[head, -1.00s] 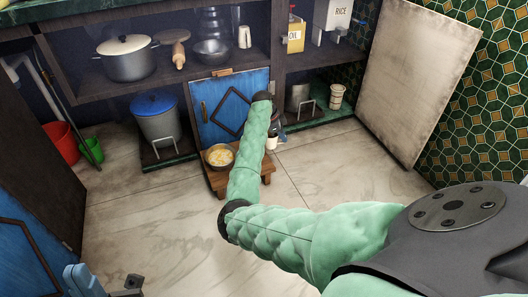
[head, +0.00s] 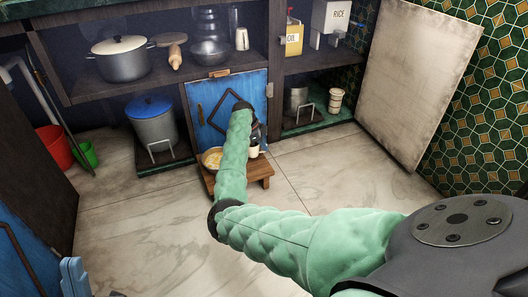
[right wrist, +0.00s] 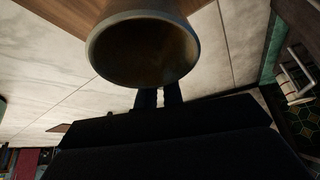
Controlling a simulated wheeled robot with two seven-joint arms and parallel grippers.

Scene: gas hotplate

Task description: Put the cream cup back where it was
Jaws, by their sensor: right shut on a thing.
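The cream cup (head: 254,152) shows in part in the head view, over the back right part of a small wooden stool (head: 258,173). My right gripper (head: 256,135) is shut on it, largely hidden behind my green forearm. In the right wrist view the cup (right wrist: 145,50) shows its round rim and brown inside, with the dark fingertips at its near side. I cannot tell whether its base touches the stool.
A bowl of yellow food (head: 212,159) stands on the stool, partly behind my arm. A cream ribbed container (head: 335,101) stands on the low shelf at right, beside a rack. A blue-lidded pot (head: 152,122) is at left. The floor in front is clear.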

